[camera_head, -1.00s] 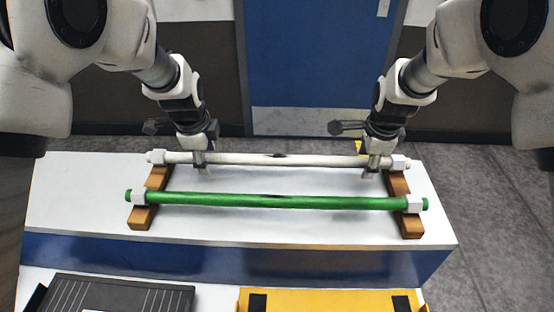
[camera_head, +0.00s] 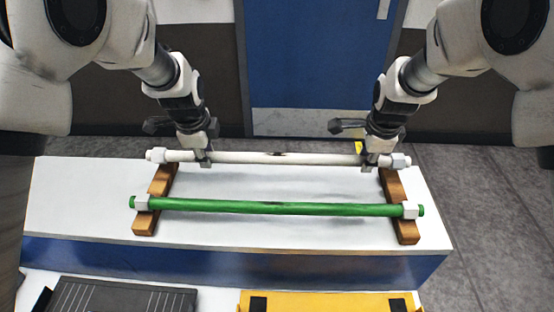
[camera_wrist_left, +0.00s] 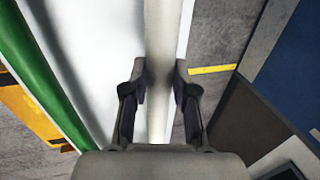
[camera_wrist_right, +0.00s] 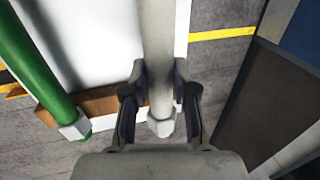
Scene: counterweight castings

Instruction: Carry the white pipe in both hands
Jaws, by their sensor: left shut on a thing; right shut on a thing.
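The white pipe (camera_head: 300,159) spans left to right above the far side of the white table, with pale end fittings and a dark mark near its middle. My left gripper (camera_head: 205,163) is shut on the pipe near its left end. My right gripper (camera_head: 370,165) is shut on it near its right end. The left wrist view shows the white pipe (camera_wrist_left: 163,40) between the left fingers. The pipe looks level and raised a little above the wooden rests.
A green pipe (camera_head: 270,207) lies across the left wooden rest (camera_head: 147,222) and right wooden rest (camera_head: 407,230), nearer than the white pipe. The white table (camera_head: 80,200) has bare space at left. A yellow case (camera_head: 330,302) and dark case (camera_head: 120,298) are in front.

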